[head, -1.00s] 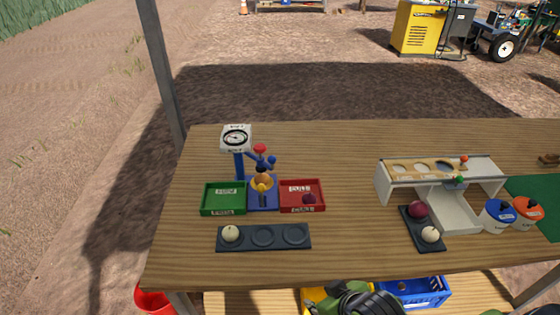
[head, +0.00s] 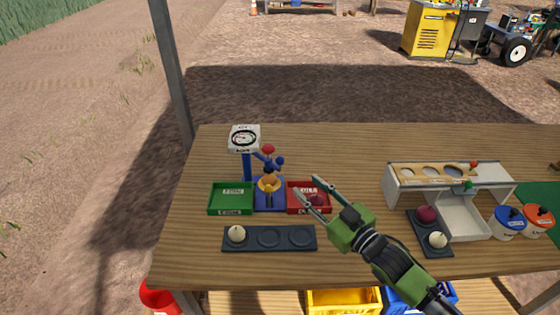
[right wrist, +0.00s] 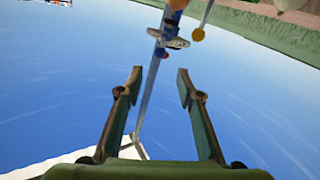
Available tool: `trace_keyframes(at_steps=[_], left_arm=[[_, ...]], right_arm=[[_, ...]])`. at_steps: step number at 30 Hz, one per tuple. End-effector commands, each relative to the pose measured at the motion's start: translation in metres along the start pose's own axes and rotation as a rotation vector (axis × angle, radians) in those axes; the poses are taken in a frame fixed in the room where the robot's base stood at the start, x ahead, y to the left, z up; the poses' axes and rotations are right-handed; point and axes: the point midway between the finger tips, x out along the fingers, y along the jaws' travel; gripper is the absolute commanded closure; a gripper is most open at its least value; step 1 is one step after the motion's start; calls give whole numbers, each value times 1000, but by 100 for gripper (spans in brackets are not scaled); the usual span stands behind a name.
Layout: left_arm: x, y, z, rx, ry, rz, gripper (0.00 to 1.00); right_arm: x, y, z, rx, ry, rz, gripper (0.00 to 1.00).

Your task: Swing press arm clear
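The blue press (head: 247,167) stands on the table at the left, with a white dial gauge (head: 243,139) on top. Its blue press arm (head: 262,158) reaches right from the post, with a red knob (head: 268,149) and a blue knob (head: 280,161). An orange-brown onion (head: 268,184) sits beneath the arm. My right gripper (head: 305,185) is open and empty, in front of and to the right of the press, over the red tray. In the right wrist view its fingers (right wrist: 160,72) are spread, with the press parts beyond them. My left gripper is not in view.
A green tray (head: 217,207) and a red tray (head: 294,208) flank the press. A dark three-place tray (head: 252,246) in front holds a pale onion (head: 237,234). A white rack (head: 393,190) and lidded pots stand at the right. The table behind the press is clear.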

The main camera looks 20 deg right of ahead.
Motion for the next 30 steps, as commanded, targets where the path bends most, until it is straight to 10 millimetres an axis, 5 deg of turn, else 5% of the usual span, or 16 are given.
trace_keyframes(at_steps=[8,21,30], left_arm=[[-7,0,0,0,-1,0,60],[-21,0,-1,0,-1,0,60],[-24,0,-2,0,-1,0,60]], right_arm=[[30,1,-4,-1,6,0,66],[108,1,-3,-1,5,1,66],[135,0,-2,-1,3,-1,66]])
